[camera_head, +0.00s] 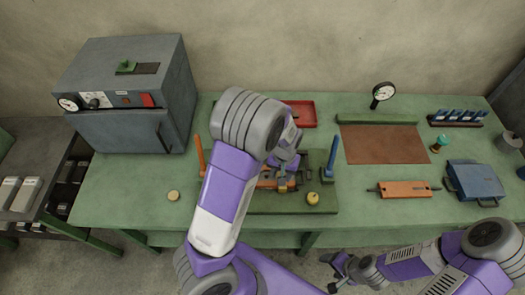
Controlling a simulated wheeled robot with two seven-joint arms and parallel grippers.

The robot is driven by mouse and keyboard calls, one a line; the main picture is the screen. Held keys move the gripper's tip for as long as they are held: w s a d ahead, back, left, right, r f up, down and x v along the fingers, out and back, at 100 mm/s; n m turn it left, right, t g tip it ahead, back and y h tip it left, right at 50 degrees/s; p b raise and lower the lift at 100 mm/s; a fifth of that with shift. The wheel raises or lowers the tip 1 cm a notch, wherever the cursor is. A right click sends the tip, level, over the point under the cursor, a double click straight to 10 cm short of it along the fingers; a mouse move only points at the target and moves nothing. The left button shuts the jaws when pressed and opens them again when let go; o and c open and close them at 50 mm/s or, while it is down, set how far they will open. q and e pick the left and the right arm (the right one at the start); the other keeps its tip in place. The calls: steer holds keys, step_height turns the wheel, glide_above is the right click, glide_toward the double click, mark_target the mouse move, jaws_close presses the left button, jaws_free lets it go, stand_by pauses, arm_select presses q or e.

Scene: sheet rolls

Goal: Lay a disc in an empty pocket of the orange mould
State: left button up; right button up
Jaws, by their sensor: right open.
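The orange mould (403,189) lies on the green bench at the right, with a dark rod end at each side. A small pale disc (173,196) lies flat on the bench at the left, apart from both grippers. My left gripper (284,182) is over the green machine base in the middle, partly hidden by my own arm; its jaws are unclear. My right gripper (331,272) is open, in front of the bench's front edge, apart from the mould, and nothing shows in it.
A grey oven (135,100) stands at the back left. The green machine base (262,205) carries an orange post and a blue post (331,160). A brown sheet (385,144), a dial gauge (382,93) and a blue box (474,181) occupy the right. Bench around the disc is clear.

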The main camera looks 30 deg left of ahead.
arm_select(q)
steer(key=a+r+n+p, duration=0.2)
steer(key=a+n+p, duration=0.45)
steer(key=p, duration=0.25)
arm_select(e)
step_height(320, 180, up, 11)
arm_select(q)
steer(key=shift+n, duration=0.25)
steer(key=shift+w+d+f+b, duration=0.1)
steer(key=shift+w+f+b, duration=0.1)
steer(key=shift+f+b, duration=1.5)
steer(key=shift+w+d+f+b, duration=0.15)
steer(key=shift+f+b, duration=1.05)
steer(key=shift+f, duration=0.85)
steer(key=shift+s, duration=0.1)
arm_select(e)
step_height(320, 180, down, 6)
steer(key=shift+s, duration=0.15)
arm_select(q)
steer(key=shift+s+f, duration=0.15)
